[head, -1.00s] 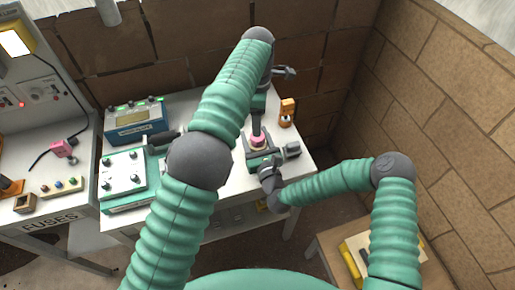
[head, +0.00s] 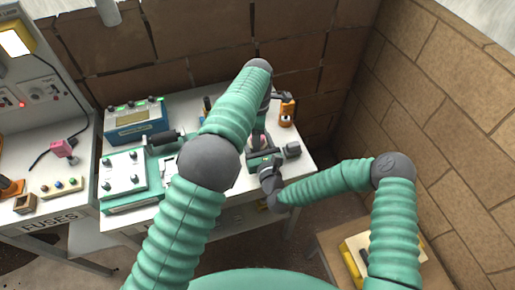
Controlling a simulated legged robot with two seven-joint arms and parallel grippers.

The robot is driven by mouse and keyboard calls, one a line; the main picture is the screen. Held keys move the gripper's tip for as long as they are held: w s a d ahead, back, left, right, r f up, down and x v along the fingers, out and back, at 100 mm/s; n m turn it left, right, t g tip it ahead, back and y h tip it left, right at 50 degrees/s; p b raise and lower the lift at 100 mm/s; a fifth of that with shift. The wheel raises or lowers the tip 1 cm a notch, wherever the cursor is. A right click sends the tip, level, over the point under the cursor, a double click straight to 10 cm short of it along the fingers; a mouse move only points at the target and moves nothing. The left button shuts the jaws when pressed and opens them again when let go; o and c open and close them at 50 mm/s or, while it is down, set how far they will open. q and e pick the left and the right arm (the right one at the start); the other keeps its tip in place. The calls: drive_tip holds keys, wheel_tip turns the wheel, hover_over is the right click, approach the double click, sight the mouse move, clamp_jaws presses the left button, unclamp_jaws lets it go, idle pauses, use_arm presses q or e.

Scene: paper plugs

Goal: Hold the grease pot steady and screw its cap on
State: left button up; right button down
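A small pinkish piece (head: 263,138), which may be the cap or the grease pot, shows between my two grippers on the white bench. Most of it is hidden, so I cannot tell pot from cap. My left gripper (head: 259,134) points down at it from above, partly behind my own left forearm. My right gripper (head: 264,158) is low at the bench top, right by the pinkish piece. The fingers of both grippers are too small and covered to tell whether they are open or shut.
An orange bottle (head: 287,113) stands just right of my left wrist. A blue meter (head: 136,119) and a teal box with knobs (head: 124,178) stand on the bench's left. A brick wall (head: 330,60) closes the back. A small table (head: 335,250) stands front right.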

use_arm(q)
clamp_jaws()
drive_tip(key=shift+o, duration=0.4)
unclamp_jaws()
drive_tip(key=shift+r, duration=0.1)
drive_tip(key=shift+r, duration=2.2)
wheel_tip(320, 180, up, 4)
drive_tip(key=shift+f, duration=0.25)
drive_tip(key=shift+c, duration=0.4)
